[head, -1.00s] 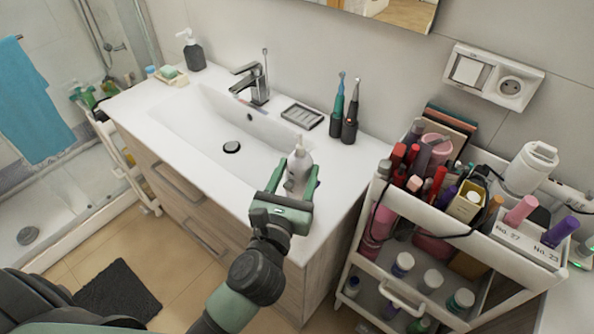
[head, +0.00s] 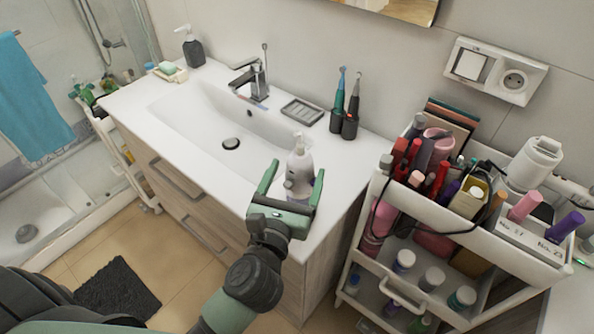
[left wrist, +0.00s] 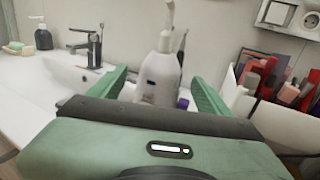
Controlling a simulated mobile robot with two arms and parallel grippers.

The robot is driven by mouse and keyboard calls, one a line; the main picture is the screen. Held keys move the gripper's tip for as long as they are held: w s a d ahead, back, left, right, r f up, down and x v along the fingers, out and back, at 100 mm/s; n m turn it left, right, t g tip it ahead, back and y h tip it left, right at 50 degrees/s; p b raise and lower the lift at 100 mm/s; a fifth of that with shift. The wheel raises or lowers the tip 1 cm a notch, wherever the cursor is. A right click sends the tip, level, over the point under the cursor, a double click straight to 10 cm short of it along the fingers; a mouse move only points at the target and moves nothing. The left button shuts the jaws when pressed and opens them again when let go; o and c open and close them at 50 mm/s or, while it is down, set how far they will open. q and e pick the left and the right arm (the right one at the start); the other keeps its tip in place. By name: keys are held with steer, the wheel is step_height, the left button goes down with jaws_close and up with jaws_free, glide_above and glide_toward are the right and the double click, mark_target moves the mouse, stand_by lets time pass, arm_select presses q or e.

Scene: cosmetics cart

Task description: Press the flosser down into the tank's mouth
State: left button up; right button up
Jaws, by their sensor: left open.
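The white flosser (head: 300,162) stands upright at the front right of the washbasin counter, with a narrow neck and nozzle on top. It also shows in the left wrist view (left wrist: 160,75), where its lower end is hidden behind my gripper. My left gripper (head: 295,177) is open, with one finger on each side of the flosser and visible gaps between. The tank and its mouth cannot be made out apart from the flosser's hidden lower part, so I cannot tell how the two are seated. A small purple thing (left wrist: 183,103) shows beside its base. My right gripper is out of view.
The basin (head: 205,125) and faucet (head: 258,80) are to the left. Two electric toothbrushes (head: 345,118) and a soap dish (head: 302,111) stand behind. A white cart (head: 372,215) full of cosmetics is close on the right. The counter around the flosser is otherwise clear.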

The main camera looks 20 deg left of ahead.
arm_select(q)
steer(key=s+b, duration=0.2)
steer(key=s, duration=0.4)
steer(key=shift+s, duration=0.3)
steer(key=shift+d+r, duration=0.1)
steer(key=shift+r, duration=0.05)
